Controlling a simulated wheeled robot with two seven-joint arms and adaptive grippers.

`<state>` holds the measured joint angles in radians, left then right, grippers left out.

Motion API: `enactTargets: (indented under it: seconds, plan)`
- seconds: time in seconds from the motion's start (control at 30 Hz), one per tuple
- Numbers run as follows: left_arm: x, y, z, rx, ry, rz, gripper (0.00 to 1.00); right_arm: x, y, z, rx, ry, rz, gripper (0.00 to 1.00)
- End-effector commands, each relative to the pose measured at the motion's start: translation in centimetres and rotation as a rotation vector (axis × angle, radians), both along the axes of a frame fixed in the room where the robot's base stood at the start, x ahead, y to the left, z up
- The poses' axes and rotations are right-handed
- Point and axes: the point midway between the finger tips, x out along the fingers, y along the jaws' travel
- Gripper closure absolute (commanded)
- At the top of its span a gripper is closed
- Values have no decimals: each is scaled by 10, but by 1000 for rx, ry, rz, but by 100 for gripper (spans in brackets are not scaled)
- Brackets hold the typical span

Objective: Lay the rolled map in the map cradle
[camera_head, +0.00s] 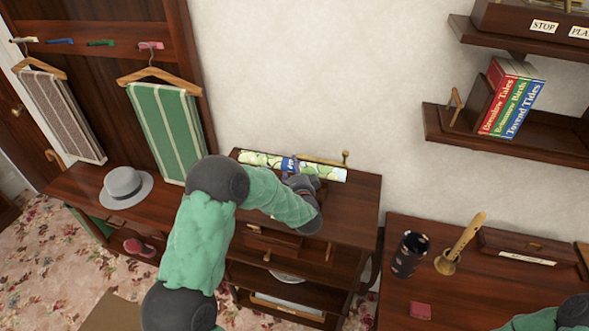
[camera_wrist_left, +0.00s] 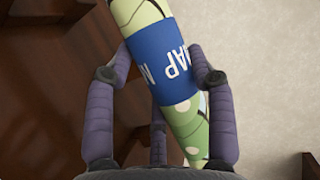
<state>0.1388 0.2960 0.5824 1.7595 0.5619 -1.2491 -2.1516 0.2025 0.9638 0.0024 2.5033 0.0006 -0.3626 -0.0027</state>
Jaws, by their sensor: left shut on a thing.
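The rolled map (camera_head: 323,171), pale with green patches and a blue band, is held over the back of the dark wooden cabinet top (camera_head: 352,205). My left gripper (camera_head: 301,182) is shut on it at the band. In the left wrist view the map (camera_wrist_left: 172,60) runs lengthwise between the purple fingers (camera_wrist_left: 160,95), with the band's lettering showing. A wooden rail with a knobbed end (camera_head: 325,161) lies just behind the map; I cannot tell whether it is part of the map cradle or whether the map touches it. My right gripper is out of view.
A grey hat (camera_head: 125,187) sits on the bench to the left, below hanging striped towels (camera_head: 167,133). To the right, a desk holds a dark cup (camera_head: 410,255), a handbell (camera_head: 458,245) and a red block (camera_head: 420,311). A bookshelf (camera_head: 510,137) projects from the wall above.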

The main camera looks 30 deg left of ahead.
Motion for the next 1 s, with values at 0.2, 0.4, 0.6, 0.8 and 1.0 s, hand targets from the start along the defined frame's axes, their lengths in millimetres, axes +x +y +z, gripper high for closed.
enactTargets:
  seconds: [0.2, 0.4, 0.6, 0.8, 1.0]
  plan:
    - [0, 0, -21, 1, -1, 1, 83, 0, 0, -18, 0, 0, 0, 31]
    - [0, 0, -38, 1, 1, 0, 83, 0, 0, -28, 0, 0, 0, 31]
    - [0, 0, -55, 1, -1, 0, 83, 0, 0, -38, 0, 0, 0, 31]
    - [0, 0, -67, 0, -2, 0, 83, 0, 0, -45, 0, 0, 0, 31]
    - [0, 0, -69, 0, -2, 0, 83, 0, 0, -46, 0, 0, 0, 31]
